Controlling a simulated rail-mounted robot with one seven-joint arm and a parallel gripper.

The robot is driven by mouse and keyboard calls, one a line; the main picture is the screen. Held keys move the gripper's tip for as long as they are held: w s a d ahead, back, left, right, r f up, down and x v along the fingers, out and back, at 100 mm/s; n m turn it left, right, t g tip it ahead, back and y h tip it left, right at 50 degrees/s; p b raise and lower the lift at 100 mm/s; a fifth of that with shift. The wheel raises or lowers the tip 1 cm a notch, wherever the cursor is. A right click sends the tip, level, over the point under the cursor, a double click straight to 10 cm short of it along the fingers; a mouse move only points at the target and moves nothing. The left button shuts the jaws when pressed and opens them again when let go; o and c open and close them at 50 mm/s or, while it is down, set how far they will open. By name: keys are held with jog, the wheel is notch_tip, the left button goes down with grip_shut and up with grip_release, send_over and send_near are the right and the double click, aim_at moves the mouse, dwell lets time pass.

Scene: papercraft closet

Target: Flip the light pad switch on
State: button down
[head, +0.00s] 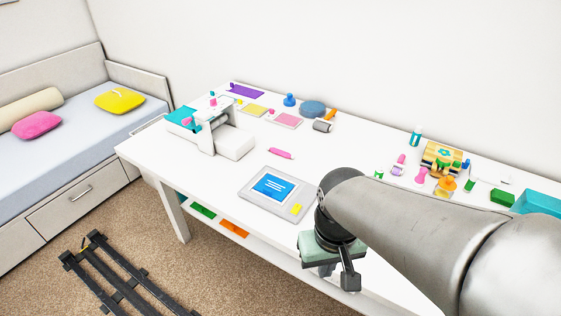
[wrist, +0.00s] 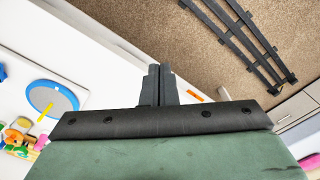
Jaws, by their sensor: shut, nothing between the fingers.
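The light pad (head: 273,189) is a flat grey panel with a lit-looking blue screen, lying on the white table near its front edge in the head view. A small yellow piece (head: 296,209), which looks like its switch, sits at its right front corner. Whether it is on or off cannot be told. My gripper (head: 328,271) is to the right and front of the pad, near the table's front edge, apart from the pad. In the wrist view the dark fingers (wrist: 158,85) are together and empty. I cannot make out the pad in the wrist view.
The white table (head: 340,160) holds a white die-cut machine (head: 222,133) at left, a pink marker (head: 281,153) behind the pad, and small craft items at right. A blue disc (wrist: 52,99) shows in the wrist view. A shelf runs below the tabletop.

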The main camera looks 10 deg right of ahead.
jog(key=w+r+m+h+b, duration=0.15)
jog(key=w+m, duration=0.25)
jog(key=w, duration=0.9)
jog(key=m+t+b, duration=0.1)
jog(key=m+b, duration=0.1)
jog(key=m, duration=0.3)
send_over(298, 205)
jog(key=s+a, duration=0.2)
jog(key=s, duration=0.1)
jog(key=shift+w+a+f, duration=0.15)
jog(key=shift+w+f, duration=0.05)
jog(key=shift+f, duration=0.75)
jog(key=f, duration=0.4)
jog(key=w+d+f, duration=0.1)
jog(key=f, duration=0.4)
jog(key=w+d+f+p, duration=0.1)
jog(key=f, duration=0.3)
jog(key=shift+w+f, duration=0.1)
jog(key=shift+f, duration=0.3)
jog(key=shift+n, duration=0.3)
